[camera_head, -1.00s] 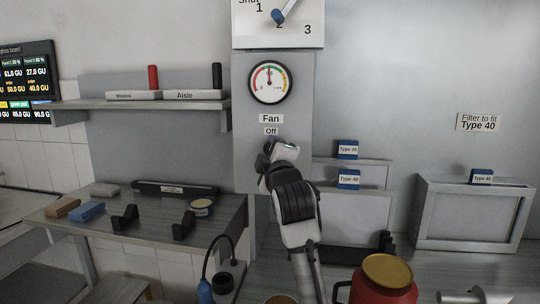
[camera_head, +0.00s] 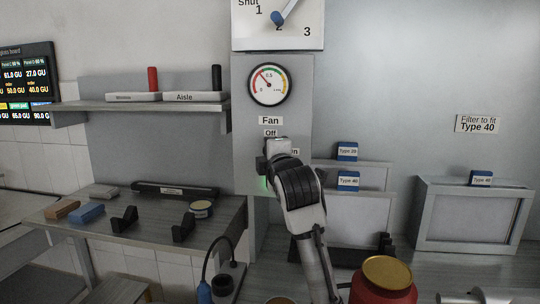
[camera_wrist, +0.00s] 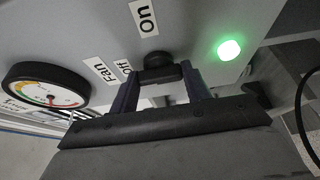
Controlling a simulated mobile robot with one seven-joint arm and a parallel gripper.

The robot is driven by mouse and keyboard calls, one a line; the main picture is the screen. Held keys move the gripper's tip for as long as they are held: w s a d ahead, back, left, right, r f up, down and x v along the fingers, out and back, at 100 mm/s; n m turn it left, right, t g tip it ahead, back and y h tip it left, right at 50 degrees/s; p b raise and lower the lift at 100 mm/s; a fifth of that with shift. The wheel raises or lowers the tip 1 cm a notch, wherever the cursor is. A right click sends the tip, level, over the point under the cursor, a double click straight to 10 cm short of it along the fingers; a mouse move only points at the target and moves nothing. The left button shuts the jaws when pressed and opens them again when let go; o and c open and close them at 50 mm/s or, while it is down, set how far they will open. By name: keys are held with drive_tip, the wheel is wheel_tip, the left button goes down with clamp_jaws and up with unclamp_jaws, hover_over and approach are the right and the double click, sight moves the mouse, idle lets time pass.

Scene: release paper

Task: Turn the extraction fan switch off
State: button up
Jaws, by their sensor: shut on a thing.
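The fan switch is a dark knob (camera_wrist: 160,70) on the grey panel (camera_head: 245,115). My gripper (camera_wrist: 160,88) is shut on it, with one finger on each side, in the wrist view. In the head view my gripper (camera_head: 270,158) covers most of the switch. The Off label (camera_head: 271,133) is just above it and the On label (camera_head: 293,151) is at its right, partly covered. The Fan label (camera_head: 270,120) is higher up. A green lamp (camera_wrist: 229,50) is lit beside the switch. Which way the knob points is hard to tell.
A round gauge (camera_head: 268,84) is above the switch, and a dial with a blue lever (camera_head: 291,11) is above that. A shelf (camera_head: 150,105) and bench (camera_head: 110,235) are to the left. Cases (camera_head: 470,215) and a red pot (camera_head: 384,284) are to the right.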

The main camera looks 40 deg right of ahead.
drive_tip(key=o, duration=1)
drive_tip(key=shift+c, duration=0.2)
drive_tip(key=shift+s, duration=0.1)
drive_tip(key=b+v, duration=0.4)
drive_tip(key=v, duration=0.9)
drive_tip(key=shift+s+a, duration=0.2)
drive_tip(key=shift+s, duration=0.05)
